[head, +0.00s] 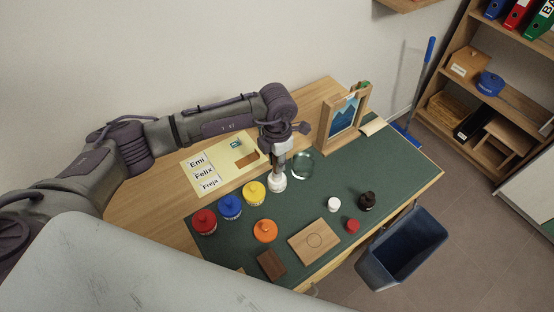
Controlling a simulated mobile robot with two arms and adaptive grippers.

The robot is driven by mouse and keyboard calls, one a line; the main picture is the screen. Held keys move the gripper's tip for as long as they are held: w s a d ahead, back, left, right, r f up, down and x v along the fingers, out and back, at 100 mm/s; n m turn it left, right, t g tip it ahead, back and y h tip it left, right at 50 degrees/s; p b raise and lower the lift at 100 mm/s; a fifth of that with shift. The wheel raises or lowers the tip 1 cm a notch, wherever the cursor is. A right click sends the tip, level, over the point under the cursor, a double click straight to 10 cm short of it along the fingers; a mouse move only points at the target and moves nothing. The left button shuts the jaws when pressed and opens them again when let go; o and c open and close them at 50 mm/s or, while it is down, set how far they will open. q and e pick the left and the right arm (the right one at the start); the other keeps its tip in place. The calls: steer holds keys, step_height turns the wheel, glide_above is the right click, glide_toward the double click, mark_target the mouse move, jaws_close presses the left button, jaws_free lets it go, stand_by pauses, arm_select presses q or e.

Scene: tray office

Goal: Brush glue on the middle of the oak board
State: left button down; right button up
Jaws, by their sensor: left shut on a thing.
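The oak board (306,246) is a light wooden rectangle with a thin circle marked at its middle. It lies flat on the green mat near the front edge. My left gripper (279,163) points down directly above a white pot (278,184), behind the board and to its left. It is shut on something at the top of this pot. The fingers hide most of the held part, and I cannot make out a brush or whether the pot is lifted. My right gripper is not in view.
Red (204,222), blue (230,207), yellow (254,193) and orange (265,231) knobbed pots stand left of the board. A dark wood block (271,263) lies beside it. White (333,204), red (352,226) and black (367,201) small items stand right. A blue bin (378,270) is below the edge.

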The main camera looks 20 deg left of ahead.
arm_select(q)
steer(key=shift+r+p, duration=1.95)
steer(key=shift+r, duration=1.5)
